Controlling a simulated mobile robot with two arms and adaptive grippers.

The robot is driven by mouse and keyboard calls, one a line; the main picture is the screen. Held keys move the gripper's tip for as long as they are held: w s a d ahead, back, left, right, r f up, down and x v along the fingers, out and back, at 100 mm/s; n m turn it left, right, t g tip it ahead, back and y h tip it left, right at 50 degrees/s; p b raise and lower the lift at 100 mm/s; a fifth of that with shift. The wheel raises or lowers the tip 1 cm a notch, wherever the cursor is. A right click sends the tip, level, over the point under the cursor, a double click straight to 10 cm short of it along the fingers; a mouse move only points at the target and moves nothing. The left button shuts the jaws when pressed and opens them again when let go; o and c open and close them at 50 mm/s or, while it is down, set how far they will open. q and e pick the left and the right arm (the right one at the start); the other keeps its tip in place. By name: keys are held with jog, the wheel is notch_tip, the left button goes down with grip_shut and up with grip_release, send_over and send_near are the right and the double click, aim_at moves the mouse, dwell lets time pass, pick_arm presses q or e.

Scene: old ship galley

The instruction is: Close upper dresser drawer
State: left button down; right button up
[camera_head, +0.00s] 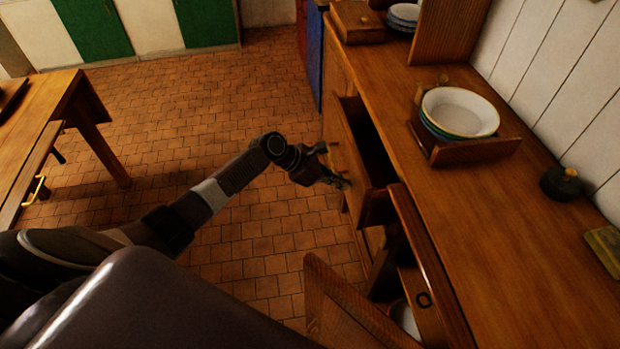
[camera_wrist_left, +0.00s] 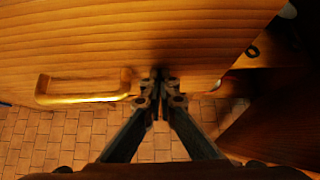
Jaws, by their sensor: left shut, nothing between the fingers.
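The wooden dresser (camera_head: 500,235) runs along the right wall. Its upper drawer (camera_head: 350,150) is pulled partly out, with a dark gap between its front and the dresser top. My left gripper (camera_head: 340,182) is shut and empty at the outer side of the drawer front. In the left wrist view the drawer front (camera_wrist_left: 150,40) fills the top, with a pale bar handle (camera_wrist_left: 85,97) to the left of my shut fingertips (camera_wrist_left: 160,85). The fingertips are at the front's lower edge; I cannot tell whether they touch it. My right gripper is not in view.
An open dresser door (camera_head: 345,310) sticks out at the near end. Stacked bowls (camera_head: 460,112) in a wooden rack (camera_head: 475,152) and a dark round pot (camera_head: 562,184) stand on the dresser. A table (camera_head: 45,105) is at the left. Tiled floor (camera_head: 200,95) between is free.

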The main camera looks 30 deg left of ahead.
pick_arm(q)
jog(key=w+d, duration=0.4)
jog(key=d, duration=0.1)
jog(key=w+d, duration=0.2)
jog(key=d, duration=0.1)
jog(key=shift+d+r, duration=0.1)
jog(key=shift+w+r+p, duration=0.1)
jog(key=shift+p, duration=0.2)
